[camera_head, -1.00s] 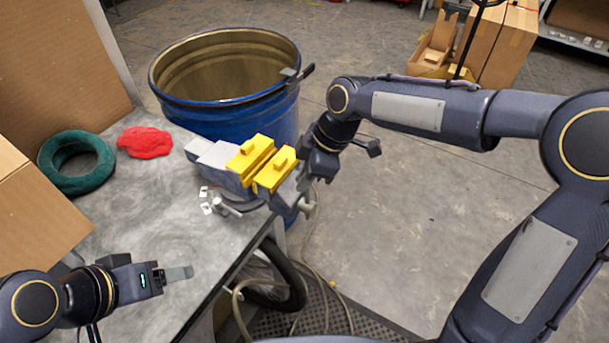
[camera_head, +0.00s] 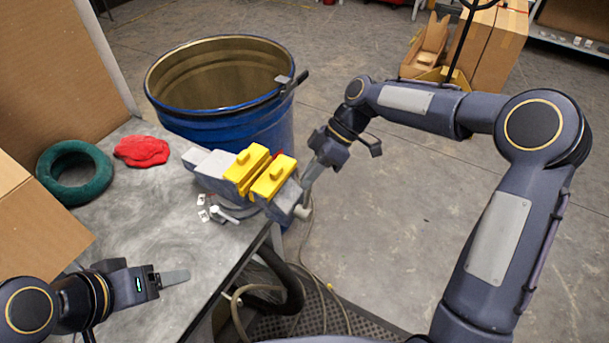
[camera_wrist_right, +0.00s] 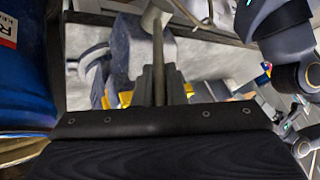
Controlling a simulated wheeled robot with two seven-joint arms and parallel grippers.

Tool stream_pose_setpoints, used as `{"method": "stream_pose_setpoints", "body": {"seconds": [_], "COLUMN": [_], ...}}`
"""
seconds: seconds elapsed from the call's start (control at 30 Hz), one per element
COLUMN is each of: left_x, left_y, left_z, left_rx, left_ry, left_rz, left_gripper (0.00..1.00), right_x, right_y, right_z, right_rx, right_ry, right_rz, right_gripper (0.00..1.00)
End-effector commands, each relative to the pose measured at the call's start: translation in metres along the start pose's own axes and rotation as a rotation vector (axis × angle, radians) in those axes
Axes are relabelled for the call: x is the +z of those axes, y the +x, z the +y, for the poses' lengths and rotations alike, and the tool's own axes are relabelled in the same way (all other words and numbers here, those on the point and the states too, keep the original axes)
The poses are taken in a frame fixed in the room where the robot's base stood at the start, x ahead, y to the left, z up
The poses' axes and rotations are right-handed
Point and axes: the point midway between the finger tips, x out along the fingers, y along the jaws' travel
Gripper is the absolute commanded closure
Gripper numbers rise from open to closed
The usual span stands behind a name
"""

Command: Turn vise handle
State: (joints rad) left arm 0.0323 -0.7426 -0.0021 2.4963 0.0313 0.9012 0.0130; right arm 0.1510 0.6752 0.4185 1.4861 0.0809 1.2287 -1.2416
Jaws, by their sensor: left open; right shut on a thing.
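The grey vise (camera_head: 212,167) with two yellow jaw covers (camera_head: 257,175) sits at the corner of the grey workbench (camera_head: 150,255). Its handle (camera_head: 303,211) is at the front end, over the bench's edge. My right gripper (camera_head: 306,188) is shut on the vise handle from the right; the fingers partly hide it. In the right wrist view the handle bar (camera_wrist_right: 158,62) runs between the fingers (camera_wrist_right: 163,85), with a round end knob (camera_wrist_right: 157,14) beyond. My left gripper (camera_head: 186,275) is open and empty over the bench's near left part, apart from the vise.
A blue drum (camera_head: 220,95) stands close behind the vise. A green ring (camera_head: 97,190), a red cloth (camera_head: 142,151) and small white pieces (camera_head: 203,214) lie on the bench. A black hose (camera_head: 285,285) hangs below its edge.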

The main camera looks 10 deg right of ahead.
Motion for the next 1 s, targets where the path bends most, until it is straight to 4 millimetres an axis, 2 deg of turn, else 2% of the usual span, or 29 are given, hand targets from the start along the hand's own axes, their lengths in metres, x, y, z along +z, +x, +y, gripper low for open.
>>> {"method": "stream_pose_setpoints", "body": {"seconds": [0.37,0.93,0.97,1.0], "left_x": [0.0,0.0,0.0,0.0], "left_y": [-0.001,-0.001,-0.001,-0.001], "left_z": [0.0,0.0,0.0,0.0], "left_rx": [0.0,0.0,0.0,0.0], "left_ry": [0.0,0.0,0.0,0.0], "left_rz": [0.0,0.0,0.0,0.0], "left_gripper": [0.32,0.32,0.32,0.32], "right_x": [0.01,0.012,0.012,0.012], "right_y": [-0.004,-0.004,-0.004,-0.004], "right_z": [0.018,0.021,0.021,0.021], "right_rx": [-0.143,-0.173,-0.173,-0.173], "right_ry": [0.061,0.073,0.073,0.073], "right_rz": [0.11,0.131,0.131,0.131], "right_gripper": [1.0,1.0,0.88,0.83]}}
